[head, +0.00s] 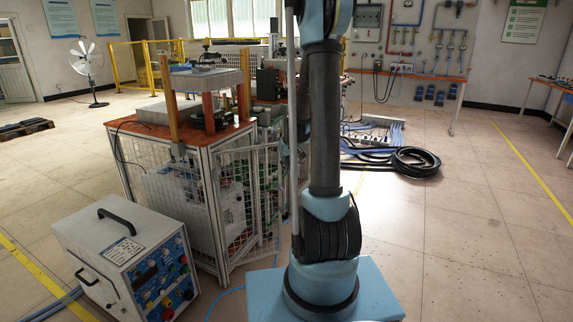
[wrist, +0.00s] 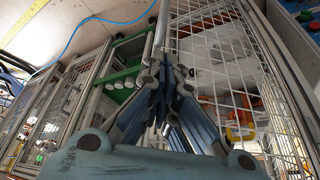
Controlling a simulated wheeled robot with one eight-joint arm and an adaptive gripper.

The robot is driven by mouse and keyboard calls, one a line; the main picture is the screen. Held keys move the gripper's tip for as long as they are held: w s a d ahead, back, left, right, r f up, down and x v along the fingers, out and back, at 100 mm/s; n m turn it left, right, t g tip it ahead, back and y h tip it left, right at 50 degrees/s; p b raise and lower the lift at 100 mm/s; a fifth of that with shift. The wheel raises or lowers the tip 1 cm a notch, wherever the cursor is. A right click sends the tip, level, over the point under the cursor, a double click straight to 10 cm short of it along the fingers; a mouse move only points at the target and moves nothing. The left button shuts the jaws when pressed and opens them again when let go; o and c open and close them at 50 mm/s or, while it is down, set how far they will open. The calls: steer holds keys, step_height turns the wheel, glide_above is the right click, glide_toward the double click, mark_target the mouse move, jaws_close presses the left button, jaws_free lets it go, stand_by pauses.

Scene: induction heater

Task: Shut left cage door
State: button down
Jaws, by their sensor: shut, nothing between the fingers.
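The wire-mesh cage (head: 172,205) stands under the orange-topped bench in the head view. A mesh door panel (head: 266,185) shows at its right end, standing at an angle and partly hidden by my arm. In the wrist view a white-framed mesh panel (wrist: 214,48) lies just right of my gripper (wrist: 167,82), and more framed mesh panels (wrist: 62,105) lie to the left. A gap shows green parts between them. I cannot tell which panel is the left door, or whether my gripper touches one. My gripper is shut and empty; my arm mostly hides it in the head view.
A grey control box (head: 125,262) stands on the floor in front of the cage at left. A blue hose (head: 235,290) runs along the floor. Black coiled hoses (head: 412,162) lie behind my arm to the right.

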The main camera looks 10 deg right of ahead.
steer(key=shift+w+a+r, duration=0.1)
steer(key=shift+w+a, duration=0.1)
steer(key=shift+w, duration=0.65)
steer(key=shift+w+a, duration=0.2)
steer(key=shift+w, duration=0.65)
